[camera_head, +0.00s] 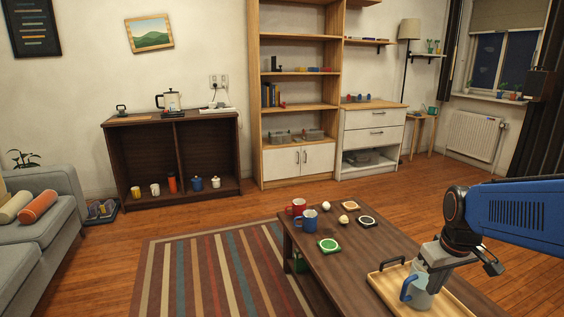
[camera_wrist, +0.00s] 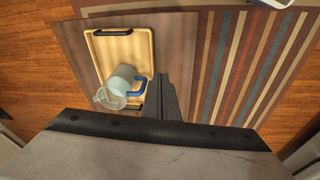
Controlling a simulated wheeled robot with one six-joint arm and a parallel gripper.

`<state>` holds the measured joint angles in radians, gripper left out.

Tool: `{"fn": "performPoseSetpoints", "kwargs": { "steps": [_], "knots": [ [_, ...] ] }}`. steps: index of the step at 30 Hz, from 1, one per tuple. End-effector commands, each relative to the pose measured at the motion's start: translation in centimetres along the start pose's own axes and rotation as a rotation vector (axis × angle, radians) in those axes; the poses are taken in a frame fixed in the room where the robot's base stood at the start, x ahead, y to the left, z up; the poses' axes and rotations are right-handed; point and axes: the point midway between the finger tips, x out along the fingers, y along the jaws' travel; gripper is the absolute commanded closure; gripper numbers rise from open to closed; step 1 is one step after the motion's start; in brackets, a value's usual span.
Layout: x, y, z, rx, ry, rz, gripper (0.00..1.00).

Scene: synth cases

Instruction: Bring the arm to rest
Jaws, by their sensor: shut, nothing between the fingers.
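My gripper (camera_head: 437,270) is at the right of the head view, close above the wooden tray on the low table. In the wrist view its fingers (camera_wrist: 163,90) are together with nothing between them. The head view cannot show whether fingers and mug touch.
The wooden tray (camera_head: 452,306) has dark handles. The low table (camera_head: 345,262) also bears a red mug (camera_head: 296,207), a blue mug (camera_head: 309,215), coasters and small round things. A striped rug (camera_head: 205,275) lies left of it. Shelves and cabinets line the far wall.

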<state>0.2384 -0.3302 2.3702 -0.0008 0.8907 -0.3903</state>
Motion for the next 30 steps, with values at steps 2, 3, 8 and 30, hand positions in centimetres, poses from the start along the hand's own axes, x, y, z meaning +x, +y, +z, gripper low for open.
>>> {"fn": "performPoseSetpoints", "kwargs": {
  "steps": [2,3,8,30],
  "knots": [
    [-1.2,-1.6,1.1,0.011,0.028,0.004,1.0],
    [-1.8,-2.2,1.6,0.021,0.041,0.005,1.0],
    [-3.6,-4.9,4.0,0.057,0.088,0.003,1.0],
    [-6.3,-10.2,11.1,0.16,0.213,-0.033,1.0]
  ]
}}
